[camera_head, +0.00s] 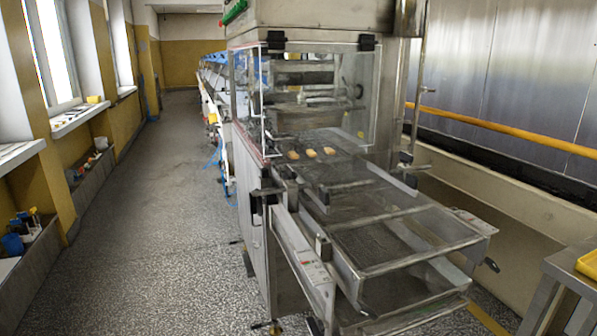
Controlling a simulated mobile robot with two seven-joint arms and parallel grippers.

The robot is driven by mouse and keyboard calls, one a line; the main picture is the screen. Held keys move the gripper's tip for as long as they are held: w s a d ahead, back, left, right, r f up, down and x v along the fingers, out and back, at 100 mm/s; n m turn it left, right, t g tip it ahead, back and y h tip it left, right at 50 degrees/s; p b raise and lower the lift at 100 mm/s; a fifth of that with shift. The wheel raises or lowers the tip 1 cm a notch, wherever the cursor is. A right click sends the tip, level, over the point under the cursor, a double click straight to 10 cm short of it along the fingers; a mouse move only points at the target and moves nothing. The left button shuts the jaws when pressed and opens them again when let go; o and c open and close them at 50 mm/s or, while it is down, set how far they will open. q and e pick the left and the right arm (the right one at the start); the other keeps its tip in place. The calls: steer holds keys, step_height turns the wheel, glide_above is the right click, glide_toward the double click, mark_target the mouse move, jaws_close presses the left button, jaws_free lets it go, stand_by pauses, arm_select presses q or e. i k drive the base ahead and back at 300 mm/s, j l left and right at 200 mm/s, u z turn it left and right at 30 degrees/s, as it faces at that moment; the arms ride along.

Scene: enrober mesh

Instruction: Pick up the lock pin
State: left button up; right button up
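The enrober (305,130) stands right of centre, with a steel body and clear guard panels. Its wire mesh conveyor (385,245) slopes down toward me in a steel frame. I cannot tell for sure which part is the lock pin. A small dark handle (491,265) sticks out at the right side of the lower frame. A small bracket (322,247) sits on the left frame rail. Neither of my grippers is in view.
A few light brown pieces (310,153) lie on the belt at the guard opening. A steel table (572,268) with a yellow tray (583,264) stands at the lower right. The speckled floor (160,230) on the left is open. Window ledges line the left wall.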

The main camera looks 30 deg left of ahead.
mark_target(264, 172)
steer(key=j+z, duration=0.4)
steer(key=j, duration=0.5)
steer(key=j+z, duration=0.25)
steer(key=j, duration=1.65)
